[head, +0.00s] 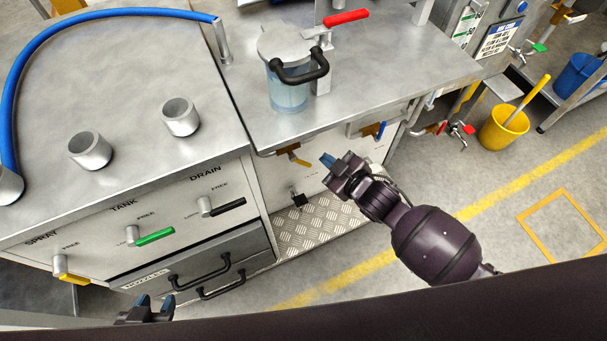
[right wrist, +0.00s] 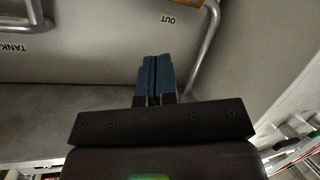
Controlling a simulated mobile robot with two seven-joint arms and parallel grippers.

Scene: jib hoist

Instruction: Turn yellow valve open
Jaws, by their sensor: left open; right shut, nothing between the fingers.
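A valve with a yellow-orange handle (head: 293,157) is on the panel under the right worktop, just left of my right gripper. A yellow lever (head: 72,275) also sits on the left cabinet front under the SPRAY label. My right gripper (head: 328,160) is shut and empty in front of the panel, apart from the valve. Its blue fingertips show together in the right wrist view (right wrist: 154,80), below a cut-off yellow part (right wrist: 188,2) and an OUT label. My left gripper (head: 154,302) is open and empty at the bottom left, below the drawers.
Green (head: 155,236) and black (head: 227,207) levers sit on the cabinet front above black-handled drawers. A lidded clear vessel (head: 289,85) stands on the worktop. A bent metal pipe (right wrist: 207,45) runs close beside the right fingertips. Floor at right is open; a yellow bucket (head: 502,129) stands farther back.

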